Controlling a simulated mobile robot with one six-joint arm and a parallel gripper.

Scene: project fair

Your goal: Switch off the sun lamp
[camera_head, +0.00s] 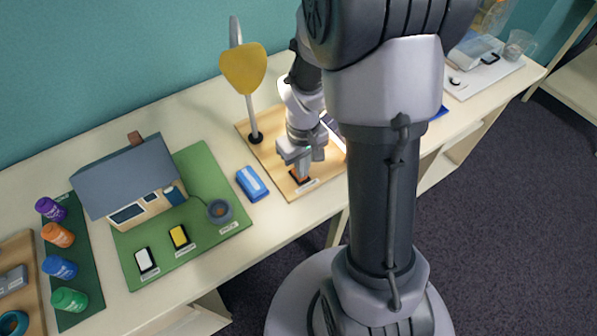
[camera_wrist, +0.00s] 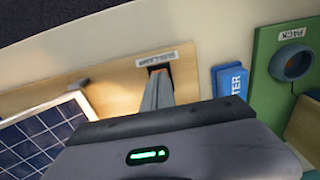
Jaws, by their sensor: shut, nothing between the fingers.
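The sun lamp (camera_head: 243,70) has a yellow shade on a grey bent stem and stands at the back of a wooden board (camera_head: 262,150). Its small switch (camera_head: 300,178), orange-brown in a dark frame, sits at the board's front edge. In the wrist view a label (camera_wrist: 157,59) reading roughly "SUN LAMP" lies beside the dark switch frame (camera_wrist: 157,69). My gripper (camera_head: 302,166) points down right over the switch. Its fingers (camera_wrist: 157,92) are shut and empty, and they hide most of the switch. I cannot tell whether they touch it or which way it is tipped.
A solar panel (camera_wrist: 38,140) lies on the same board. A blue block (camera_head: 252,184) lies just left of the board.

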